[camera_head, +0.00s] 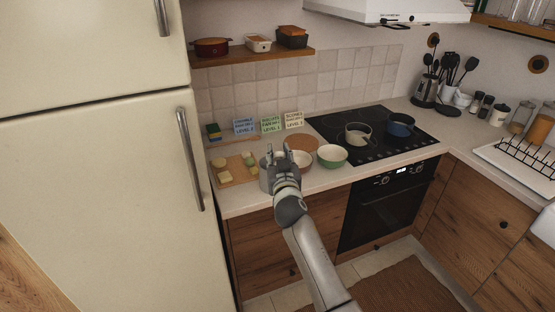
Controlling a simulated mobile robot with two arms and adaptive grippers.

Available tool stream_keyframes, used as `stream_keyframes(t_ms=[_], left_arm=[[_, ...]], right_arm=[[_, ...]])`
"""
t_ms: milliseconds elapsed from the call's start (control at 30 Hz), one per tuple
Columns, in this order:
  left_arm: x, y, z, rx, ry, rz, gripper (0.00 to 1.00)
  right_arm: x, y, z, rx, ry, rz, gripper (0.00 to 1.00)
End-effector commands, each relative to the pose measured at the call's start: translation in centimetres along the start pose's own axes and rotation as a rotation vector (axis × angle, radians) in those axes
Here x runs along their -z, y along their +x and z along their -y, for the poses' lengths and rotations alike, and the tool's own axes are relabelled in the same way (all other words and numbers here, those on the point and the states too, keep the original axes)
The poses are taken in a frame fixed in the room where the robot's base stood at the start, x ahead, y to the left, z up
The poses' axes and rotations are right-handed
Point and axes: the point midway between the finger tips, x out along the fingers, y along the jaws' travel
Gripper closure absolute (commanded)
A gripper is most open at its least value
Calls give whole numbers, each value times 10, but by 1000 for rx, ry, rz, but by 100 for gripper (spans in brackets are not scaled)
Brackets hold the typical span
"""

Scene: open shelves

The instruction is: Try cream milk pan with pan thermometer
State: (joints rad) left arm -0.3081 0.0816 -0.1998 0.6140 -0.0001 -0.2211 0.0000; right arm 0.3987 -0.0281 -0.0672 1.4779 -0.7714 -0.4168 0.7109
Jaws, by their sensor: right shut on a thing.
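A cream milk pan (357,134) stands on the black hob, with something light, perhaps its handle or a utensil, slanting at its front. My right gripper (281,155) reaches over the counter left of the hob, apart from the milk pan. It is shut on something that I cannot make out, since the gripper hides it. A grey pot-like thing (265,177) shows partly behind the gripper. I cannot pick out a pan thermometer. My left gripper is out of view.
A blue pot (400,125) stands on the hob (385,150). A green bowl (332,156) and a pale bowl (302,161) sit right of my gripper. A cutting board (236,172) with food lies left. Note cards (271,124) stand behind. A fridge (100,180) bounds the left.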

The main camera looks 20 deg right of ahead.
Motion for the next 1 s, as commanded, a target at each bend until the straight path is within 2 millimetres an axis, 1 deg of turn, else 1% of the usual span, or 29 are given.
stream_keyframes(t_ms=[100, 400, 567, 1000], left_arm=[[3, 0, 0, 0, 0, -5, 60], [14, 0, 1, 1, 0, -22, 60], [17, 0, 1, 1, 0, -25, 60], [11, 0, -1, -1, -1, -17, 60]], right_arm=[[4, 2, 0, 0, 1, -2, 99], [5, 2, 0, 1, 0, -1, 99], [8, 3, 0, 0, 0, -3, 99], [59, 2, -1, 1, 1, -4, 99]])
